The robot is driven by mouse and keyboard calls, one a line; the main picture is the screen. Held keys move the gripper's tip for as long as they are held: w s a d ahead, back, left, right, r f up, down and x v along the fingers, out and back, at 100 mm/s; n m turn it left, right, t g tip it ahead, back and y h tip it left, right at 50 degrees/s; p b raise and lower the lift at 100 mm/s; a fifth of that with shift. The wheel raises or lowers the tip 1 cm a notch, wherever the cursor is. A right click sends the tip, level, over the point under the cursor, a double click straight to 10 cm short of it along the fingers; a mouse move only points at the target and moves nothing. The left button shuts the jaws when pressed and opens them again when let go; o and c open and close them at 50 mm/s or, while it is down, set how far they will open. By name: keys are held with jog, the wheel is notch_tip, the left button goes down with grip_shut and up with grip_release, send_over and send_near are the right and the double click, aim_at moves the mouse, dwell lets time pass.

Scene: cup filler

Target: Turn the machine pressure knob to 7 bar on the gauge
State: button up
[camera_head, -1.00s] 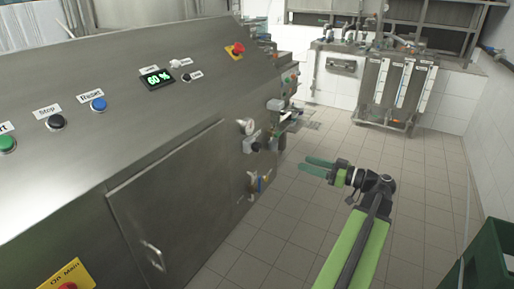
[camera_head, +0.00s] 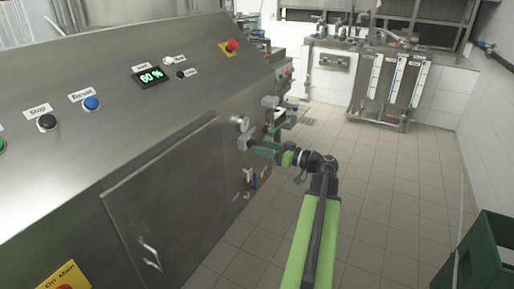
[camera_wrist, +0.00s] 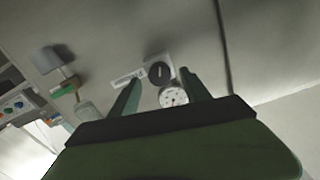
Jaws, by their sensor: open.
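The pressure gauge (camera_head: 241,123) is a round white dial on the machine's front; it also shows in the wrist view (camera_wrist: 173,97), its reading too small to make out. The black round pressure knob (camera_wrist: 158,71) sits on a light plate beside the gauge, with a white label strip to its left. In the head view the knob is hard to make out behind my fingers. My gripper (camera_wrist: 160,77) is open, its green fingers on either side of the knob in the wrist view. I cannot tell whether they touch it. My gripper (camera_head: 254,146) is at the machine front, just below the gauge.
A green crate (camera_head: 485,255) stands at right. The tiled floor between is clear.

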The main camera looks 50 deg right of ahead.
jog(key=shift+x, duration=1.05)
